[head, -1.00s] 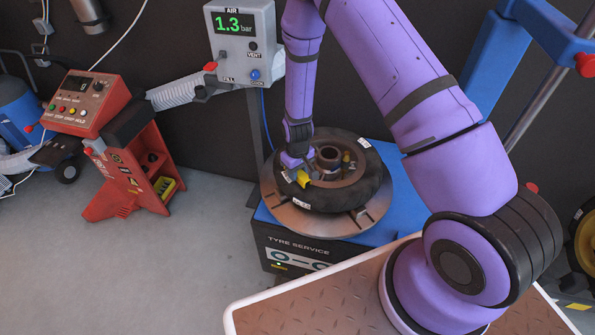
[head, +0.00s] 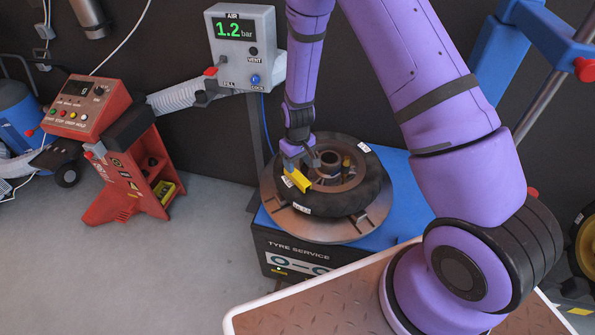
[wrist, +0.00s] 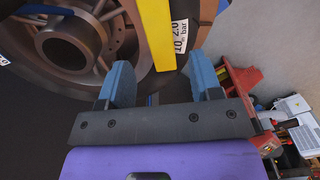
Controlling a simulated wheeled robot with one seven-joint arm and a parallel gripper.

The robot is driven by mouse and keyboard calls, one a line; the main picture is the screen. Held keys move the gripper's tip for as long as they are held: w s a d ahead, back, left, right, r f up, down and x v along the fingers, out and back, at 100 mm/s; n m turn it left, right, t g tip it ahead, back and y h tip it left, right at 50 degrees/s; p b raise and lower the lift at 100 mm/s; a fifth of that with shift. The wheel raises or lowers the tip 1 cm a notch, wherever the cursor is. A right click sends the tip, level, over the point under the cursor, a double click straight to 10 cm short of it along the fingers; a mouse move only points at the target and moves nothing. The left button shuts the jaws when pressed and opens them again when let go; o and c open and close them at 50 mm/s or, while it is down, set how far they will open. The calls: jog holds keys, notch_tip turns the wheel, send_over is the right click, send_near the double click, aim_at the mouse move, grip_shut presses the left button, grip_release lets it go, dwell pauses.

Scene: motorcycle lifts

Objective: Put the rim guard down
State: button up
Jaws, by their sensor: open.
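The yellow rim guard (head: 297,180) is a short bar at the left side of the black tyre (head: 372,186), over its upper face. In the wrist view it is a yellow strip (wrist: 156,34), its near end between my fingertips. My gripper (wrist: 161,72) is open, one blue finger on each side of that end, with gaps visible. In the head view my gripper (head: 298,161) is just above and behind the guard. I cannot tell whether the guard touches the tyre or rests on it. The rim (head: 331,166) shows in the middle of the tyre.
The tyre lies on a round metal turntable (head: 290,222) on the blue tyre service machine (head: 396,163). A grey air gauge box (head: 243,45) reading 1.2 bar stands behind. A red console (head: 88,104) stands at the left. The grey floor between is clear.

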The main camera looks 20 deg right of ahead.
jog(key=shift+r, duration=2.9)
notch_tip(320, 180, up, 15)
jog(key=t, duration=0.1)
send_over(298, 175)
jog(key=s+d, duration=0.1)
jog(key=s, duration=0.1)
jog(key=s+d+r+m+t, duration=0.2)
jog(key=s+r, duration=0.4)
jog(key=r, duration=0.5)
jog(key=s+d+r+t, duration=0.1)
jog(key=s+d+r, duration=0.1)
jog(key=s+r, duration=0.5)
jog(key=s+d+r+m+t, duration=0.1)
jog(key=s+r, duration=0.5)
jog(key=s, duration=0.8)
jog(key=shift+s+d+r, duration=0.2)
jog(key=shift+d+r, duration=0.15)
